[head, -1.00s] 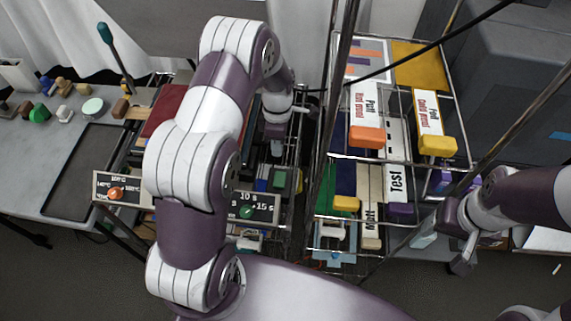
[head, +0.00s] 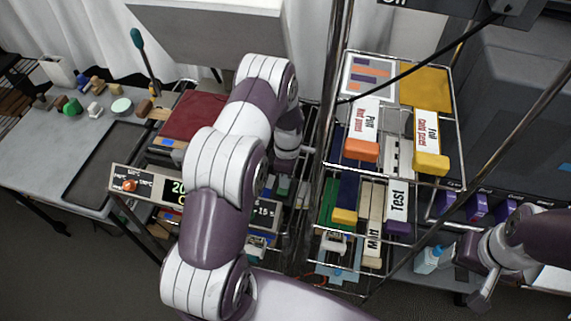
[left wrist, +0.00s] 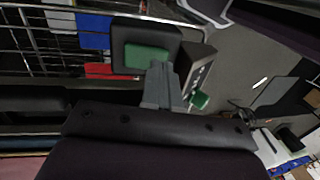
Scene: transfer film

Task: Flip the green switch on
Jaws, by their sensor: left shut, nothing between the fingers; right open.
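The green switch shows in the left wrist view as a green face (left wrist: 146,58) in a black housing. My left gripper (left wrist: 160,72) is shut and empty. Its fingertips overlap the lower edge of the green face in that view; I cannot tell whether they touch it. In the head view, a small green patch (head: 282,186) shows below the end of my left arm, partly hidden by the arm, and the left fingertips are hidden there. My right gripper (head: 476,276) is open and empty at the lower right, away from the switch.
A wire rack (head: 457,150) with labelled boxes stands right of my left arm. A panel with an orange dial (head: 129,186) and a grey table (head: 45,170) are at the left. A green knob (left wrist: 200,100) is just right of the left fingers in the wrist view.

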